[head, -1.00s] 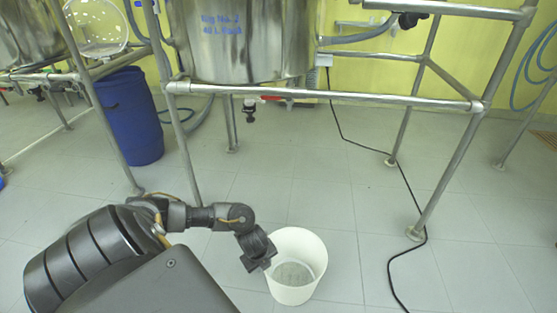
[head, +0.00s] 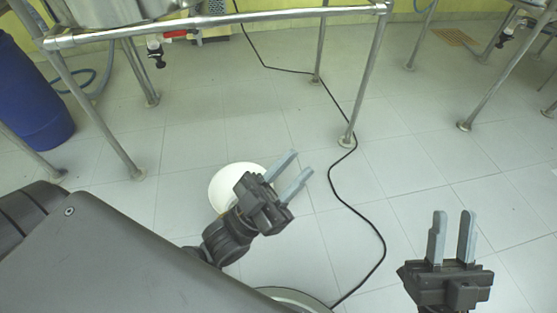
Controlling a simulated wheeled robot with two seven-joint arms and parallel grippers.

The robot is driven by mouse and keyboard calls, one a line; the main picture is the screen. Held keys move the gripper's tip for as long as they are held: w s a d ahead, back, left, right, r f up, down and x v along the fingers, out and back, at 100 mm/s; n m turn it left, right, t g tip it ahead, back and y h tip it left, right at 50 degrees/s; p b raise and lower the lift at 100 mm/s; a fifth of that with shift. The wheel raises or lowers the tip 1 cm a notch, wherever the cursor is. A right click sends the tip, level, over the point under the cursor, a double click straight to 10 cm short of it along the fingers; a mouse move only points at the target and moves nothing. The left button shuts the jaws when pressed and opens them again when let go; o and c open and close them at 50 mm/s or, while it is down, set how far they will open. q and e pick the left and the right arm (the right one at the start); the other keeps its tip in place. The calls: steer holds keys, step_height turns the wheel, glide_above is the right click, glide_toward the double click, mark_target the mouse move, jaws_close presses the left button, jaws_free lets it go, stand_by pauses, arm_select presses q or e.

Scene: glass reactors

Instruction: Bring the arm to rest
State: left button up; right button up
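My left gripper (head: 290,170) is in the lower middle of the head view, its two grey fingers apart with nothing between them. It hangs in front of a white bucket and hides part of it. My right gripper (head: 452,236) is at the lower right, fingers pointing up the picture, parted and empty. Neither gripper holds anything.
The white bucket (head: 226,183) stands on the tiled floor. A black cable (head: 336,190) runs across the floor. A metal frame (head: 230,19) with legs stands at the back, a blue barrel (head: 28,100) at the left. The floor at right centre is clear.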

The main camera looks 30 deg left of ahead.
arm_select(q)
steer(key=shift+s+a+r+n+t+y, duration=0.2)
steer(key=shift+a+r+n+t+y, duration=0.3)
steer(key=shift+a+n+t+y, duration=0.1)
steer(key=shift+s+a+r+n+t+y, duration=0.2)
steer(key=shift+a+r+n+t+y, duration=0.3)
steer(key=shift+t, duration=0.1)
steer(key=shift+d, duration=0.1)
